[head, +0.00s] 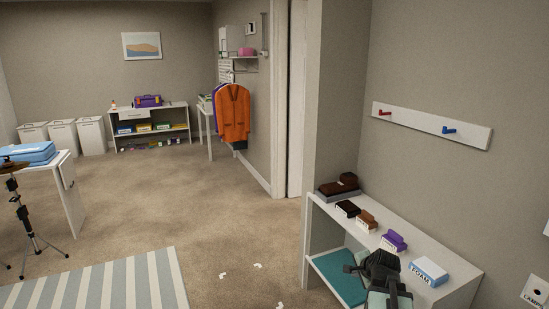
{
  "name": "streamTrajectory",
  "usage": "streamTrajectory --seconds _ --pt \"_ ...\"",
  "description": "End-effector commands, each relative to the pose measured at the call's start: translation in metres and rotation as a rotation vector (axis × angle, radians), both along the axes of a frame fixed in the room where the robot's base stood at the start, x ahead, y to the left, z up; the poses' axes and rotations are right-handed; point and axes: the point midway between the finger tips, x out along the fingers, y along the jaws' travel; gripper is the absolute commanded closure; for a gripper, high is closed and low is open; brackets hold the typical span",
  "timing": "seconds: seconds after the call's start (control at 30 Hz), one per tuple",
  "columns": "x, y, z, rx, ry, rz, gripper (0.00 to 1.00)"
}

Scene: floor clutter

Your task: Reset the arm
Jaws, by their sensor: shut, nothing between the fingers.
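My arm shows at the lower right of the head view, dark and folded close to my body. My gripper (374,265) is at its upper end, in front of the white shelf unit (440,296). It appears shut and empty. In the picture it overlaps the shelf's front edge, and I cannot tell the gap between them. The fingertips are small and hard to make out.
On the shelf top stand a blue-and-white foam box (429,271), a purple item (393,242) and brown items (367,221). A teal mat (340,276) lies below. White scraps (258,265) lie on the carpet near a striped rug (95,288).

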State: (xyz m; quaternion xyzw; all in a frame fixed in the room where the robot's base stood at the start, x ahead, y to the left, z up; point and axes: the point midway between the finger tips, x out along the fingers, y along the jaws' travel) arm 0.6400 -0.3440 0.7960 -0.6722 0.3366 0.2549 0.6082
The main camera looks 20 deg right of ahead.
Motion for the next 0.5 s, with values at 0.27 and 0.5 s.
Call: streamTrajectory --seconds 0.27,0.5 --pt "0.045 0.22 -0.024 -0.12 0.18 0.525 1.0" --pt "0.017 0.346 -0.044 -0.265 0.347 0.944 1.0"
